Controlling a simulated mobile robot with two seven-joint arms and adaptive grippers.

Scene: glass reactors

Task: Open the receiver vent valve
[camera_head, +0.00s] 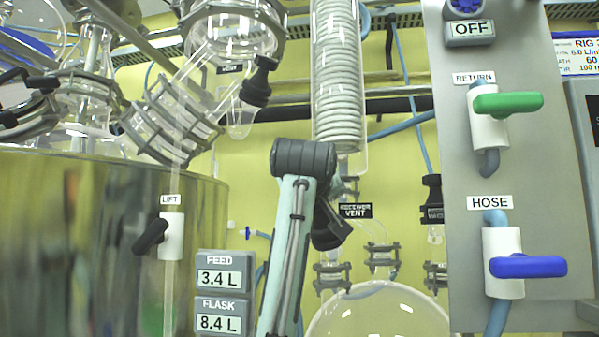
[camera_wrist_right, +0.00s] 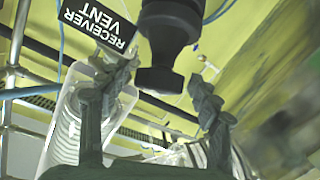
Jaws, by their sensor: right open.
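The receiver vent valve shows in the right wrist view as a black knob (camera_wrist_right: 168,40) with a narrower end. The RECEIVER VENT label (camera_wrist_right: 98,18) is beside it, also seen in the head view (camera_head: 355,210). My right gripper (camera_wrist_right: 158,76) is open, with one finger on each side of the knob's lower end. A gap shows on both sides, and I cannot tell the depth between fingers and knob. In the head view my right arm rises in front of the valve area and hides most of the gripper and the knob. My left gripper is not in view.
A coiled glass condenser (camera_head: 338,80) stands above the arm. A round glass flask (camera_head: 380,315) with clamped necks is below right. A grey panel (camera_head: 525,150) with a green handle (camera_head: 508,103) and a blue handle (camera_head: 528,267) is at right. A large metal vessel (camera_head: 100,250) fills the left.

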